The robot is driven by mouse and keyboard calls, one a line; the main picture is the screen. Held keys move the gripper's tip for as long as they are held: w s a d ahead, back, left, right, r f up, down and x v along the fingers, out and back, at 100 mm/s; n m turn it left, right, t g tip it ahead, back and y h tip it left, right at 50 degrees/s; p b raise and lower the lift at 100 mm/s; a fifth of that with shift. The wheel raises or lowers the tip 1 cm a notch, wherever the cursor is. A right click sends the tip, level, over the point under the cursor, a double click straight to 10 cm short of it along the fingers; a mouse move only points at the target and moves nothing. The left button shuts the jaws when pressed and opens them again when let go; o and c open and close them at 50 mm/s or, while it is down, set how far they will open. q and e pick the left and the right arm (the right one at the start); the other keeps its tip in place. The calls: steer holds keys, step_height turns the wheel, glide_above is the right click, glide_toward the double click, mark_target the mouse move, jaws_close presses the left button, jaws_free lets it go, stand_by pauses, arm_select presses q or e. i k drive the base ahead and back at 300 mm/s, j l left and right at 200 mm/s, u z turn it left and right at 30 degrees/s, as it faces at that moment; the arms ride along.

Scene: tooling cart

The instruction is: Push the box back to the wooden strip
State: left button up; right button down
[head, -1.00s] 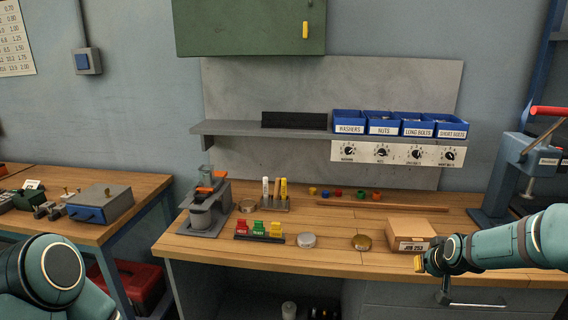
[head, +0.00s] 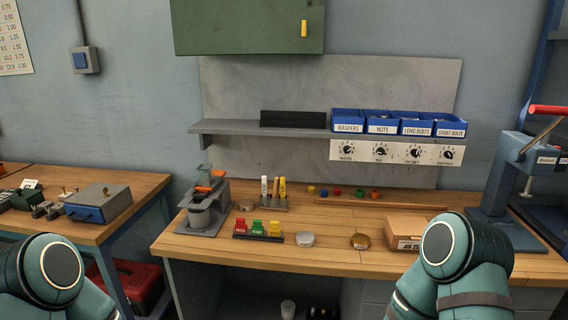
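The box (head: 400,227) is a closed tan carton with a white label on its front, sitting on the right part of the wooden workbench (head: 330,262). Its right front corner is hidden behind my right arm. The wooden strip (head: 400,206) lies along the back of the bench, behind the box, with a band of bare bench between them. My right arm stands in front of the box at the bench's front edge; its gripper is not visible. My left arm shows at the lower left, and its gripper is out of view.
A gold lid (head: 360,241) and a silver lid (head: 306,239) lie left of the box. Colored blocks in a rack (head: 258,230) stand further left. A blue press (head: 500,190) stands at the right. Small colored caps (head: 337,192) sit behind the strip.

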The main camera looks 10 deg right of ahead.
mark_target(394, 244)
steer(key=i+l+z, duration=0.1)
steer(key=z, duration=0.35)
steer(key=i+l+z, duration=0.1)
steer(key=l+z, duration=0.2)
steer(key=z, duration=0.2)
